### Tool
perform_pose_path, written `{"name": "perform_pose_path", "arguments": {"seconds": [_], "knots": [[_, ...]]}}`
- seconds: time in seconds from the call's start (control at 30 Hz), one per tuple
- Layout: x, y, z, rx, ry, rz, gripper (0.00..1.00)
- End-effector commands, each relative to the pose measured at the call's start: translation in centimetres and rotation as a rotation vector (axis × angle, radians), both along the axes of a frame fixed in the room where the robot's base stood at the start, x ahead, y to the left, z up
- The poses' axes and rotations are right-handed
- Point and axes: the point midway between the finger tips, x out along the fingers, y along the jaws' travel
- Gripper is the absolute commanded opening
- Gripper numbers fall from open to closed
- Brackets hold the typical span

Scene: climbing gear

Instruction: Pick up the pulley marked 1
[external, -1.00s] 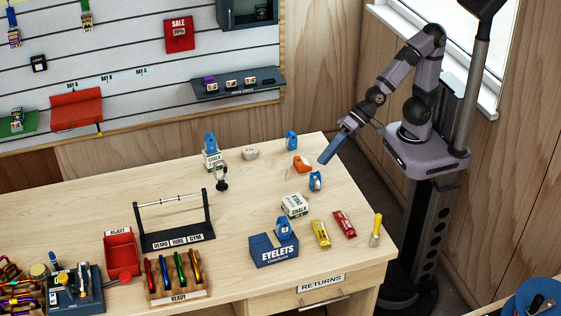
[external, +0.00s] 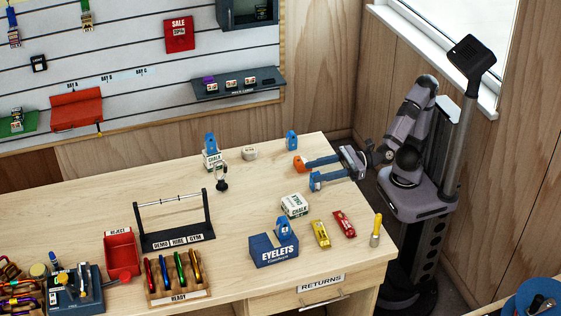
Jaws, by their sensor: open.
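Several blue pulleys are in view: one on top of a chalk box (external: 210,142), one at the table's back edge (external: 291,140), one near the right edge (external: 314,182), and one on the eyelets box (external: 283,228). An orange piece (external: 298,165) lies near the back right. The numbers on the pulleys are too small to read, so I cannot tell which is marked 1. My gripper (external: 313,172) is open, low over the right edge of the table. One blue finger reaches to the orange piece and the other to the right-edge pulley, partly overlapping it. I cannot tell whether they touch.
Yellow (external: 321,233) and red (external: 344,223) pieces lie at the right front. A black rack (external: 176,240) stands at the middle left. Table between is clear.

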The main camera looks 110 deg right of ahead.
Motion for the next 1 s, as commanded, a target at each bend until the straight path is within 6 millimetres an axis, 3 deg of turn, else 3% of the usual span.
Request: {"name": "perform_pose_path", "arguments": {"seconds": [0.07, 0.37, 0.8, 1.0], "knots": [[-0.1, 0.1, -0.8, 0.042, -0.007, 0.000, 0.45], [0.1, 0.1, -0.8, 0.080, -0.012, -0.001, 0.45], [4.0, 0.2, -0.7, 0.077, -0.010, -0.002, 0.45], [4.8, 0.2, -0.7, 0.078, -0.010, -0.001, 0.45]]}}
